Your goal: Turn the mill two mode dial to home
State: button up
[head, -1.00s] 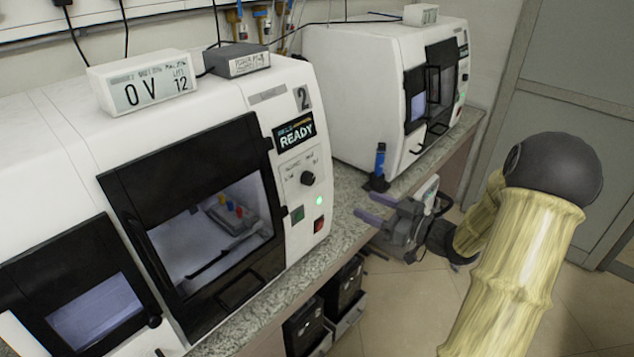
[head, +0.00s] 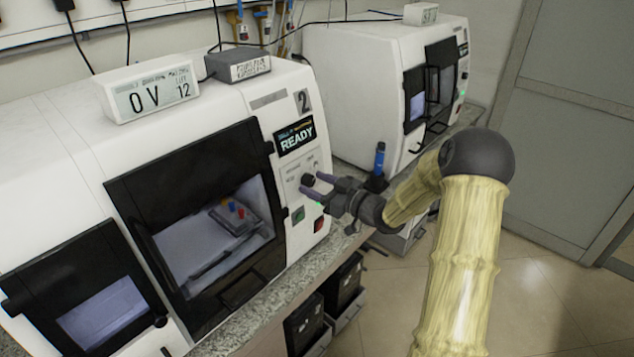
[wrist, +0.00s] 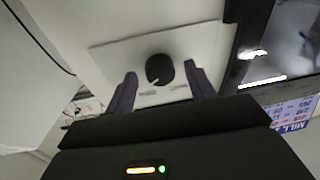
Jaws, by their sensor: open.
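Mill two (head: 205,215) is the white machine with a "2" and a READY display (head: 295,138) on its front. Its mode dial (head: 308,180) is a round black knob on a pale panel below the display. In the wrist view the dial (wrist: 160,69) shows a white pointer mark toward the lower left; the labels are too small to read. My gripper (head: 313,187) is at the panel with its fingers toward the dial. In the wrist view my gripper (wrist: 160,88) is open, one finger on each side of the knob, with gaps between.
A green button (head: 298,215) and a red switch (head: 319,222) sit below the dial. The black-framed door (head: 190,210) is left of the panel.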

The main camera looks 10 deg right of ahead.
jog(key=c, duration=1)
